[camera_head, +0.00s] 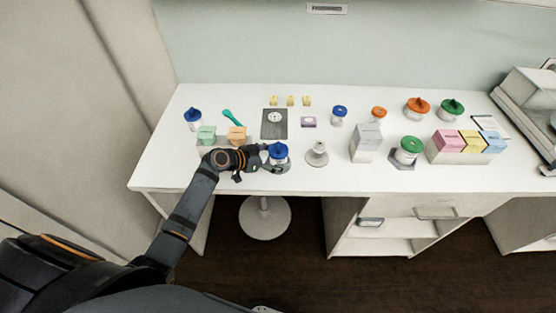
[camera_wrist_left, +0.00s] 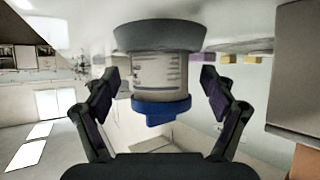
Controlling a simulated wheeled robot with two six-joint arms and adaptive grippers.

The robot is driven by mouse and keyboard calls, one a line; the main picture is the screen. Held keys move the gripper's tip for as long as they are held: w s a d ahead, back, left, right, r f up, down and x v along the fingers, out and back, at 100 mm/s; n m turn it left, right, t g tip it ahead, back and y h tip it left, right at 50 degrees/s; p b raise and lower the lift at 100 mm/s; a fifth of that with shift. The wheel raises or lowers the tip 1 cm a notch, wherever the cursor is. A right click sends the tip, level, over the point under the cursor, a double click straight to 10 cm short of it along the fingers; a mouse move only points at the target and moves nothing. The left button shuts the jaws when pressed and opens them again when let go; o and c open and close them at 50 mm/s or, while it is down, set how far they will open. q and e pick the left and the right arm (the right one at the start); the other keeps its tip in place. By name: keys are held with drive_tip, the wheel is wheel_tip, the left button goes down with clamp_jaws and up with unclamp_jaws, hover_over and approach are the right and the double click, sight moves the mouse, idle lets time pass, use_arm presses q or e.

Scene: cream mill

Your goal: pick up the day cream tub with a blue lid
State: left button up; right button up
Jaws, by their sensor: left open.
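A tub with a blue lid (camera_head: 278,151) stands on a grey round base near the front edge of the table. My left gripper (camera_head: 268,160) is open at this tub. In the left wrist view, which looks upside down, the tub (camera_wrist_left: 160,75) sits between the two spread fingers (camera_wrist_left: 158,90), with a gap on each side. Its blue lid points down there and the grey base (camera_wrist_left: 160,36) is above. The label is too blurred to read. Two other blue-lidded tubs stand at the back left (camera_head: 193,117) and back middle (camera_head: 340,112). My right gripper is out of view.
An empty-looking grey stand (camera_head: 317,155) is just right of the tub. Green and orange boxes (camera_head: 237,134) are behind my left wrist. A grey box (camera_head: 367,138), a green-lidded tub (camera_head: 408,150) and coloured boxes (camera_head: 447,142) stand further right. The table's front edge is close.

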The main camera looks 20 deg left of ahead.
use_arm(q)
drive_tip(key=shift+x, duration=1)
drive_tip(key=shift+a, duration=0.1)
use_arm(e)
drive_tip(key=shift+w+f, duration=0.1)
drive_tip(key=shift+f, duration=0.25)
use_arm(q)
drive_tip(key=shift+s, duration=0.15)
drive_tip(key=c, duration=1.5)
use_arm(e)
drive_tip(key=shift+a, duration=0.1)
use_arm(q)
drive_tip(key=shift+r, duration=0.1)
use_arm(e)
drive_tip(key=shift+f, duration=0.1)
